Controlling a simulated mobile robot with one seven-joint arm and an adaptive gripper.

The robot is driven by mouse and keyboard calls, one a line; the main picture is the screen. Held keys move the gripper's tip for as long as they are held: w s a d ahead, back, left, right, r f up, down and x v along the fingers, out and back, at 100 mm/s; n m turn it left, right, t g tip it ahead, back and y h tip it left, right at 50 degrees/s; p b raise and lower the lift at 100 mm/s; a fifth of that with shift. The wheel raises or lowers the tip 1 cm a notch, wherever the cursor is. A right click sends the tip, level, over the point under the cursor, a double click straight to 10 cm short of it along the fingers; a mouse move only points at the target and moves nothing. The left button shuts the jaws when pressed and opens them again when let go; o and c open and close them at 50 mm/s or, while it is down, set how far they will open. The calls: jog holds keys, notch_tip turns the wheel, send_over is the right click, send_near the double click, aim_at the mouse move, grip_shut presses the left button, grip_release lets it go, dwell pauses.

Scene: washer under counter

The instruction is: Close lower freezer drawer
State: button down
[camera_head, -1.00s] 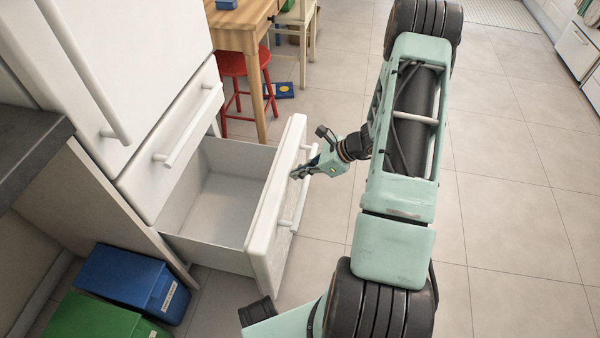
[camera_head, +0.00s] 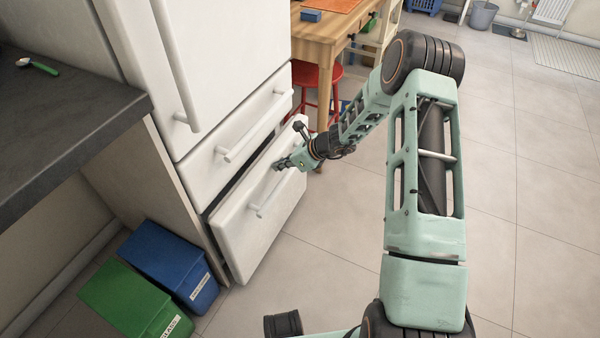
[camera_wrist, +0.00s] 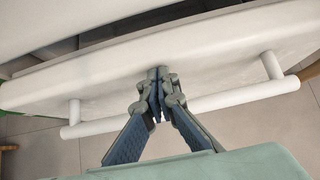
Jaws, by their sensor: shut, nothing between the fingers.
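The lower freezer drawer (camera_head: 247,225) is a white drawer at the bottom of the white fridge-freezer. It stands only slightly out, with a narrow dark gap along its top edge. In the wrist view its front panel (camera_wrist: 225,50) fills the upper part, with the dark gap above it. Its white bar handle (camera_wrist: 225,97) runs across below. My gripper (camera_head: 279,167) is shut and empty, its fingertips at the upper part of the drawer front near the handle. In the wrist view the closed fingers (camera_wrist: 157,95) point at the panel and appear to touch it.
An upper drawer (camera_head: 235,130) above is shut. A blue bin (camera_head: 165,262) and a green bin (camera_head: 135,300) stand left of the drawer. A wooden table (camera_head: 325,35) and red stool (camera_head: 318,80) are behind. The tiled floor on the right is clear.

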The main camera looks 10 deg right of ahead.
jog(key=shift+w+a, duration=0.8)
jog(key=shift+a, duration=0.35)
